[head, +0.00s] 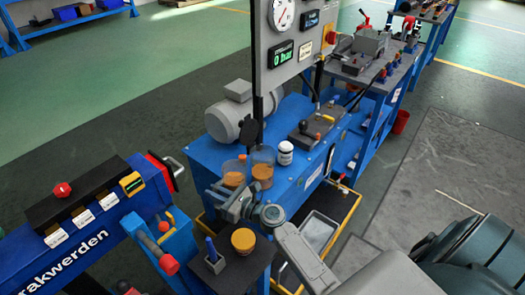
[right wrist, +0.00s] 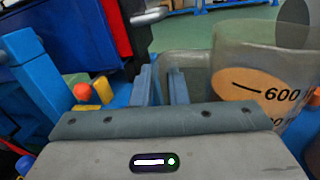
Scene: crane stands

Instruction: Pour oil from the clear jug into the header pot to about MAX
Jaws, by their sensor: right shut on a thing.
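The clear jug (head: 262,168), with amber oil in it, stands at the blue power unit's near end. In the right wrist view the jug (right wrist: 265,75) is close on the right, and its 600 mark shows. A second clear vessel with amber contents, apparently the header pot (head: 233,172), is just left of it; I cannot read a MAX mark. My right gripper (head: 228,202) is beside the jug on its near left side, jaws close together, apparently on the jug's handle; the contact is hidden. In the right wrist view both fingers (right wrist: 163,88) show. My left gripper is not in view.
A grey gauge panel (head: 262,75) rises behind the vessels, with a grey motor (head: 238,112) to its left. A white jar (head: 285,152) stands right of the jug. An orange-topped jar (head: 243,241) and a blue pin (head: 211,250) are on the dark near stand.

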